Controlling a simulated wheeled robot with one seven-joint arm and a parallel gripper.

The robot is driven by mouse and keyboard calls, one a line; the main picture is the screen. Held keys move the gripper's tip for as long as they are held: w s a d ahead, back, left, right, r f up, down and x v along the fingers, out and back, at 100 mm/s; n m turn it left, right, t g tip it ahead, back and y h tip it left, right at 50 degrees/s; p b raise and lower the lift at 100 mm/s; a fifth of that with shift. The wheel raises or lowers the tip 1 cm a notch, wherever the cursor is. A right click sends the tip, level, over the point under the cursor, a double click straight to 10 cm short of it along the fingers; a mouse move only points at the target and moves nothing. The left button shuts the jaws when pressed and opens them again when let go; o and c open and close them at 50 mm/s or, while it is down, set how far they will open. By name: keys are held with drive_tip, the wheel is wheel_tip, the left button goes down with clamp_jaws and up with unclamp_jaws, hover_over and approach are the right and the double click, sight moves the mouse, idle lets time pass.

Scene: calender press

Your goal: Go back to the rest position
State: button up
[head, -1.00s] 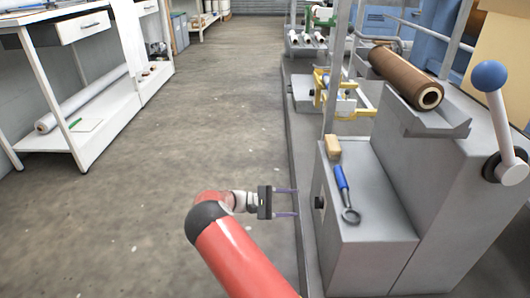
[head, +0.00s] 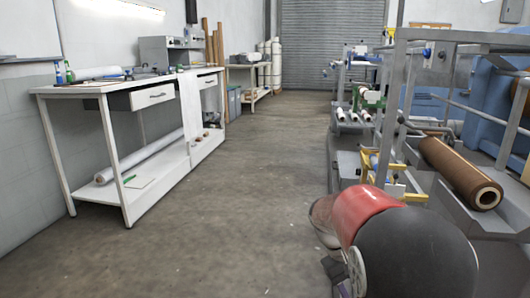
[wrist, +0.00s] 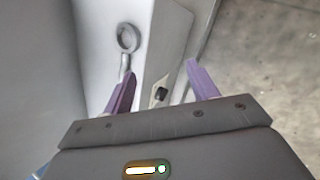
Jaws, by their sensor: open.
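My gripper (wrist: 158,85) shows in the wrist view, with its two purple fingers apart and nothing between them. Beyond the fingers are the light grey side of a machine cabinet (wrist: 165,45) and a small dark knob (wrist: 160,94) on it.
A brown roll (head: 460,172) rests on the machine at the right. Yellow-framed parts (head: 395,180) stand just beyond my arm. A white workbench (head: 120,100) with a drawer stands at the left. The concrete floor (head: 230,200) between is clear, up to a roller shutter (head: 330,45).

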drive_tip(key=s+a+r+m+t+y+p, duration=0.1)
drive_tip(key=s+a+r+t+y, duration=0.1)
drive_tip(key=s, duration=0.7)
drive_tip(key=s+a+r+m+t+y, duration=0.1)
drive_tip(key=s+a+r+t+y, duration=0.2)
drive_tip(key=s+r, duration=0.5)
drive_tip(key=s+a+t, duration=0.1)
drive_tip(key=s+t, duration=0.1)
drive_tip(key=shift+a+t+p, duration=0.35)
drive_tip(key=shift+a+t, duration=0.05)
drive_tip(key=shift+c, duration=0.5)
